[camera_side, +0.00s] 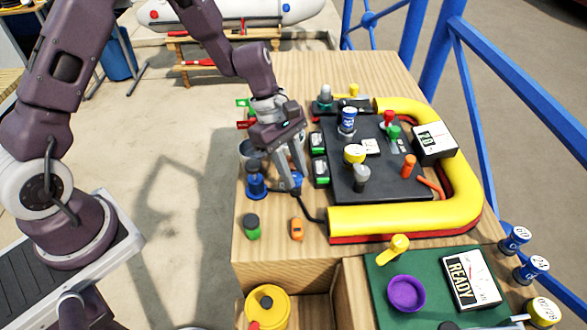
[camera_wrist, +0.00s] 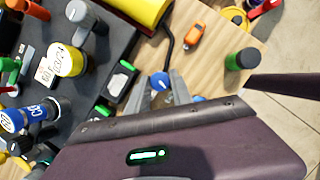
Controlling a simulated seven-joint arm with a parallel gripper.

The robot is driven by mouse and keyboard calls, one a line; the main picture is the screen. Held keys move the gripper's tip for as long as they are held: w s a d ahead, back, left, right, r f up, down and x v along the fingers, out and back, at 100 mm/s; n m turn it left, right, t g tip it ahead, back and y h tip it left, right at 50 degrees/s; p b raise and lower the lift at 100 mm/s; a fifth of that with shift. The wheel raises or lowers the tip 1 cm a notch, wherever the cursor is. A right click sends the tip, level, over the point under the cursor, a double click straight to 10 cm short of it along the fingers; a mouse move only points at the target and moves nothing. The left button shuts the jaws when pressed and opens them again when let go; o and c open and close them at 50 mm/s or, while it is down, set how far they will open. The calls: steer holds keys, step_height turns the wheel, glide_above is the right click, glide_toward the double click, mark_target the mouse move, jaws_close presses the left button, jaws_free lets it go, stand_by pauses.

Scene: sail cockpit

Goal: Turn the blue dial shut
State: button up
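A blue dial (camera_side: 348,120) with a white-marked label stands on the dark panel (camera_side: 385,180). A blue labelled knob also shows at the left edge of the wrist view (camera_wrist: 12,120). My gripper (camera_side: 290,183) is away from this dial, low over the wooden table in front of the panel's left edge. Its fingers (camera_wrist: 163,92) look apart. A small blue piece (camera_wrist: 160,82) with a black cable shows between or just beyond the fingertips; I cannot tell whether they touch it. The panel dial's turn position is too small to read.
A yellow knob (camera_side: 354,154), a grey knob (camera_side: 361,177) and an orange knob (camera_side: 408,166) crowd the panel. A yellow padded tube (camera_side: 400,220) curves around it.

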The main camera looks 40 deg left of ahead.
steer(key=shift+m, duration=0.3)
jaws_close()
steer(key=m+g, duration=0.1)
steer(key=m, duration=0.2)
steer(key=shift+w, duration=0.2)
steer(key=m+g, duration=0.1)
steer(key=m, duration=0.2)
steer(key=shift+m+g+y, duration=0.3)
steer(key=shift+m+y, duration=0.1)
steer(key=m+g+y, duration=0.1)
steer(key=m, duration=0.2)
steer(key=shift+w+d, duration=0.1)
steer(key=shift+d, duration=0.05)
steer(key=shift+m+g+y, duration=0.4)
steer(key=shift+m+y, duration=0.3)
steer(key=shift+m, duration=1.5)
steer(key=shift+d, duration=0.1)
steer(key=o, duration=1)
jaws_free()
steer(key=shift+o, duration=0.2)
